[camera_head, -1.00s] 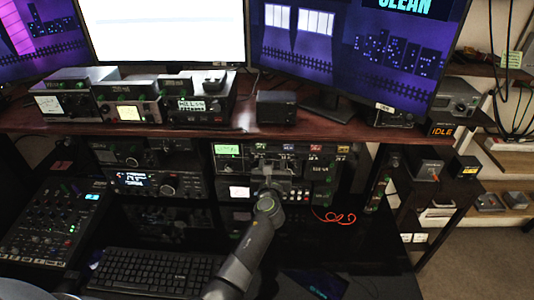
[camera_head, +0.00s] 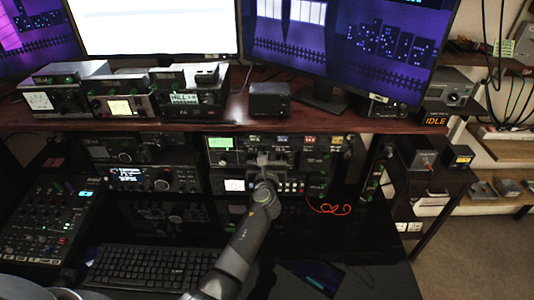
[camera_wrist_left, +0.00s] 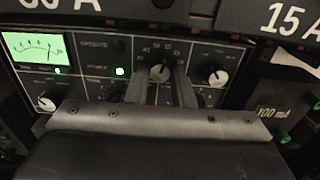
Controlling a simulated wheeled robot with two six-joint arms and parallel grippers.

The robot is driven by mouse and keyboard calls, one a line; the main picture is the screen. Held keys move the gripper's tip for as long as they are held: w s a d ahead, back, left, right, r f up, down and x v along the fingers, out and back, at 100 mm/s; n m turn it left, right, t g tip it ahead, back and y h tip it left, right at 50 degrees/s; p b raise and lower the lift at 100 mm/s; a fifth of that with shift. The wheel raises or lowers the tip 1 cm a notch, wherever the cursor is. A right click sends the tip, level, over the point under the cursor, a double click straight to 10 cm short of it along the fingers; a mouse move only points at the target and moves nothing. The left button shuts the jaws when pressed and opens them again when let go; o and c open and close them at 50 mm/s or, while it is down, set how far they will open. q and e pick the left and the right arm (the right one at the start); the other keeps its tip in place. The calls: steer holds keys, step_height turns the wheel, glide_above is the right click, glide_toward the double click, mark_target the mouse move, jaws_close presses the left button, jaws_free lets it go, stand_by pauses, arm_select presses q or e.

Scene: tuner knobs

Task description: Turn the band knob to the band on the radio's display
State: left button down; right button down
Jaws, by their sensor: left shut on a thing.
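My left gripper (camera_head: 263,160) reaches the panel of the rack unit (camera_head: 211,157) with the lit green meter. In the left wrist view my left gripper (camera_wrist_left: 165,90) has a finger on each side of a round knob with a pale pointer, the band knob (camera_wrist_left: 160,72), and is shut on it. Small numbers ring the knob; some are hidden by the fingers. The green meter (camera_wrist_left: 38,48) is at the upper left of that panel. A radio with a lit display (camera_head: 127,174) sits left of the rack unit; its text is too small to read. My right gripper is not in view.
In the left wrist view, another knob (camera_wrist_left: 217,76) is close to the right finger and a knob (camera_wrist_left: 48,100) is at the lower left. The shelf edge (camera_head: 330,124) runs above the rack. A keyboard (camera_head: 150,266) and a mixer (camera_head: 45,225) lie on the desk.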

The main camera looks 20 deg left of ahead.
arm_select(q)
steer(key=n+b, duration=0.2)
steer(key=n, duration=0.2)
steer(key=shift+f+n, duration=0.1)
steer(key=shift+n, duration=0.2)
steer(key=n+b, duration=0.2)
steer(key=n, duration=0.2)
steer(key=shift+n+b, duration=0.5)
steer(key=shift+n, duration=0.9)
steer(key=c, duration=1.3)
jaws_free()
steer(key=shift+o, duration=0.2)
